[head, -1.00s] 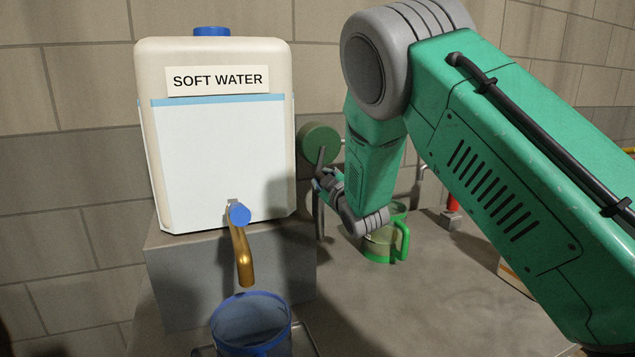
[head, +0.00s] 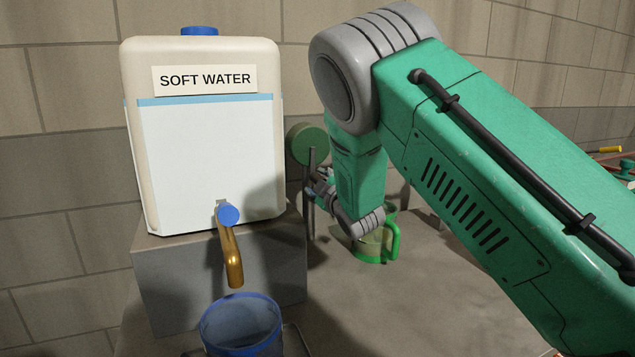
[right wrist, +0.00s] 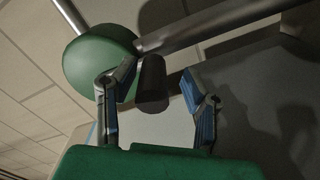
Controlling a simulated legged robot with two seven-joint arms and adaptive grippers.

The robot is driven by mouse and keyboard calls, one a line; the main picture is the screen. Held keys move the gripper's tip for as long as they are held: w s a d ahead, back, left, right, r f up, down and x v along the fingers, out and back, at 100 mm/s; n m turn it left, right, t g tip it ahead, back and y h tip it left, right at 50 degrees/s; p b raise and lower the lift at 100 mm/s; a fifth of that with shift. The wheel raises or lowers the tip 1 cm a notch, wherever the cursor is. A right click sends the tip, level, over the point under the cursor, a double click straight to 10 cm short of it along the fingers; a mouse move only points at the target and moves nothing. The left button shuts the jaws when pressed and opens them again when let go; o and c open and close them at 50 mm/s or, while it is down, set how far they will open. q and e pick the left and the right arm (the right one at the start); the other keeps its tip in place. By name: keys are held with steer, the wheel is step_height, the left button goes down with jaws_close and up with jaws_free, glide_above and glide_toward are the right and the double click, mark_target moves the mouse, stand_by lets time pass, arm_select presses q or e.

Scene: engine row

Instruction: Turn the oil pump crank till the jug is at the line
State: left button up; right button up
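The oil pump shows as a green round body (head: 307,145) by the wall, behind my right forearm; it also shows in the right wrist view (right wrist: 98,62). A grey metal crank arm (right wrist: 215,27) crosses the right wrist view and has a dark cylindrical handle (right wrist: 152,85). My right gripper (head: 318,190) is at the crank. In the right wrist view its fingers (right wrist: 156,80) stand apart on either side of the handle, with a gap on the right. The green-handled jug (head: 372,246) stands below, partly hidden by my wrist; its line cannot be made out. My left gripper is out of view.
A white "SOFT WATER" tank (head: 210,160) with a brass spout (head: 231,258) stands on a grey block (head: 215,275) at left. A blue-rimmed container (head: 242,325) is under the spout. The counter (head: 420,285) right of the jug has free room.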

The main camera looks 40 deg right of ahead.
steer(key=shift+w+r, duration=0.1)
steer(key=shift+s, duration=0.5)
steer(key=v, duration=1.1)
steer(key=shift+a+f, duration=0.1)
steer(key=shift+f, duration=0.1)
